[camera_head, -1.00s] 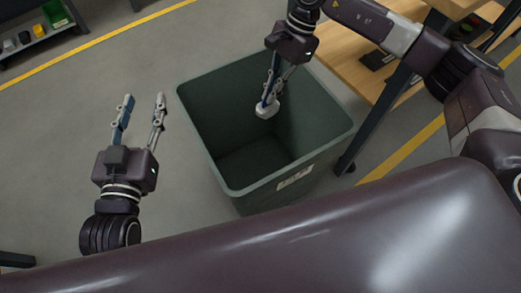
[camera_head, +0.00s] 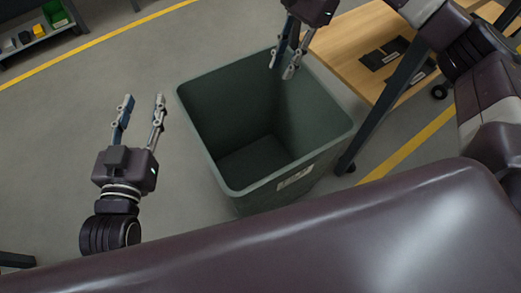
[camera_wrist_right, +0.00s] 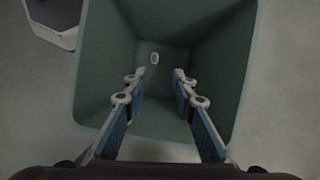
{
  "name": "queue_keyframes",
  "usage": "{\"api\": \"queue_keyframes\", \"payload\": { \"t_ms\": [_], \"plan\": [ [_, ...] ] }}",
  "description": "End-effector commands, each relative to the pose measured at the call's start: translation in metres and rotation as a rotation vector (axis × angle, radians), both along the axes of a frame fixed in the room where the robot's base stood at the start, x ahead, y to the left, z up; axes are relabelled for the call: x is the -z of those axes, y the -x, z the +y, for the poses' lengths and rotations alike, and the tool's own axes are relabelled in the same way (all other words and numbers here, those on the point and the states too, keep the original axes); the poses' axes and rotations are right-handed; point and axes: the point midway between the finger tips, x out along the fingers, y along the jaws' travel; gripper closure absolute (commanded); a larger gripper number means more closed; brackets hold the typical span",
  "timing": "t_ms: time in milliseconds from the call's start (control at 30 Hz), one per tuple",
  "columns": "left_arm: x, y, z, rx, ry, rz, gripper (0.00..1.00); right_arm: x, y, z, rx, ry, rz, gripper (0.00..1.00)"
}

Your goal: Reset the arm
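My right gripper (camera_head: 280,70) is open and empty above the far rim of the dark green bin (camera_head: 232,187). In the right wrist view the right gripper's fingers (camera_wrist_right: 159,75) stand apart, with the bin's inside (camera_wrist_right: 215,45) beyond them. A small white object (camera_wrist_right: 154,58) shows between the fingers, down inside the bin; it cannot be seen in the head view. My left gripper (camera_head: 143,98) is open and empty over the floor, left of the bin.
A wooden table (camera_head: 350,45) with dark items on it stands right of the bin, close to my right arm. A shelf with small coloured bins (camera_head: 56,14) is at the top left. Grey floor (camera_head: 60,130) left of the bin is clear.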

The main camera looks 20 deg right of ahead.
Motion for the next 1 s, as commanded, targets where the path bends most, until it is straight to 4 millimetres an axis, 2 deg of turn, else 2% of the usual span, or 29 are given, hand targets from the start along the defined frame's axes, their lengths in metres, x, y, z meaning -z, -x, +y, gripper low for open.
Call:
{"api": "queue_keyframes", "payload": {
  "t_ms": [100,233,767,867,967,1000],
  "plan": [
    [0.000,0.000,0.000,0.000,0.000,0.000,0.60,-0.017,-0.004,-0.007,0.002,0.000,-0.003,0.75],
    [0.000,0.000,0.000,0.000,0.000,0.000,0.60,-0.026,-0.004,-0.010,0.000,0.000,0.000,0.75],
    [0.000,0.000,0.000,0.000,0.000,0.001,0.60,-0.028,-0.005,-0.011,0.000,0.000,0.000,0.75],
    [0.008,0.000,0.001,-0.002,-0.008,0.034,0.60,-0.033,-0.005,-0.011,0.000,0.000,0.000,0.75],
    [0.033,0.000,0.004,-0.008,-0.032,0.132,0.60,-0.044,-0.005,-0.011,0.000,0.000,0.000,0.75],
    [0.049,0.002,0.006,-0.011,-0.048,0.192,0.60,-0.051,-0.005,-0.011,0.000,0.000,0.000,0.75]
  ]
}}
